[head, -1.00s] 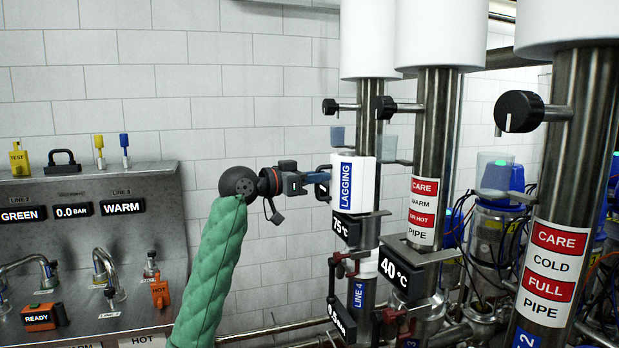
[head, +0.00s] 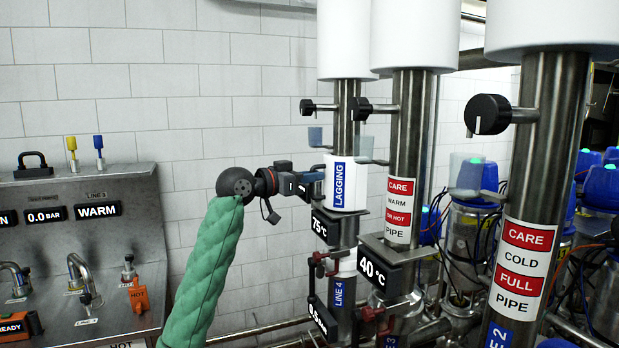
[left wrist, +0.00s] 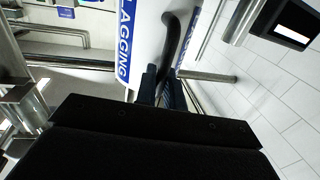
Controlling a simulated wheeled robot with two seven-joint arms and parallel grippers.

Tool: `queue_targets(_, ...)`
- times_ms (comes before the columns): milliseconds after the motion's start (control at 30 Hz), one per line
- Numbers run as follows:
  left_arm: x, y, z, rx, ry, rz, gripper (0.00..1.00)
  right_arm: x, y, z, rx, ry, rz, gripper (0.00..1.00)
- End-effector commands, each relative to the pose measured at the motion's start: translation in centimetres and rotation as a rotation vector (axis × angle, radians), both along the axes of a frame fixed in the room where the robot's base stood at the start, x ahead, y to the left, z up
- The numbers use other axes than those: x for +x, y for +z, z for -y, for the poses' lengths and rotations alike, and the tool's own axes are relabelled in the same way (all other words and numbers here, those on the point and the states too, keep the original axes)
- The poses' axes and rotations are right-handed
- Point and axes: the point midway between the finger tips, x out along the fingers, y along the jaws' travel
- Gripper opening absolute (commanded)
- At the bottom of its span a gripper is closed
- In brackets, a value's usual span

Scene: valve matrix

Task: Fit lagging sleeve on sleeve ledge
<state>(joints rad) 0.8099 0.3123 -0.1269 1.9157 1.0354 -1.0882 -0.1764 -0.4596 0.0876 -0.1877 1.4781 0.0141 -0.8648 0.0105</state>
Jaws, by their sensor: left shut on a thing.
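The lagging sleeve (head: 351,186) is a white upright cylinder with a blue LAGGING label, lined up with the Line 4 pipe (head: 347,130) in the head view. Its lower end is at or just above the sleeve ledge (head: 357,214), a grey metal bracket; I cannot tell whether they touch. My left gripper (head: 317,185) is shut on the sleeve's handle, left of the sleeve. In the left wrist view the sleeve (left wrist: 145,35) and its dark curved handle (left wrist: 178,35) show beyond the fingers (left wrist: 160,88). How far the sleeve wraps the pipe is hidden. My right gripper is not in view.
A black 75°C display (head: 320,228) is below the sleeve. The neighbouring warm pipe (head: 408,140) stands close on the right, with a 40°C display (head: 374,271). Black knobs (head: 307,107) stick out above. A steel panel (head: 120,225) is at left; tiled wall behind.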

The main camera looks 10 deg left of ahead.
Motion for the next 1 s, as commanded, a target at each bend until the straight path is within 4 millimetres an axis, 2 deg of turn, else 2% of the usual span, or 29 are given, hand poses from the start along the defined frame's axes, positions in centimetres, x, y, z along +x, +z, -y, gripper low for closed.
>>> queue_targets(833,0.00,-0.57,0.03,0.001,-0.001,-0.001,0.00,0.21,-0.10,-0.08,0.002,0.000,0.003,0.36)
queue_targets(867,0.00,-0.58,0.03,0.001,-0.001,-0.001,0.14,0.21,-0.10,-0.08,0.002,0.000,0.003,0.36)
queue_targets(900,0.00,-0.58,0.03,0.001,-0.001,-0.001,0.22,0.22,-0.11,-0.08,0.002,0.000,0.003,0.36)
queue_targets(967,0.00,-0.57,0.02,0.001,-0.001,-0.001,0.34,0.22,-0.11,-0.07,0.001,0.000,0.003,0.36)
queue_targets(1000,0.00,-0.56,0.02,0.001,-0.001,-0.001,0.35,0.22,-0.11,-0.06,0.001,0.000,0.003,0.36)
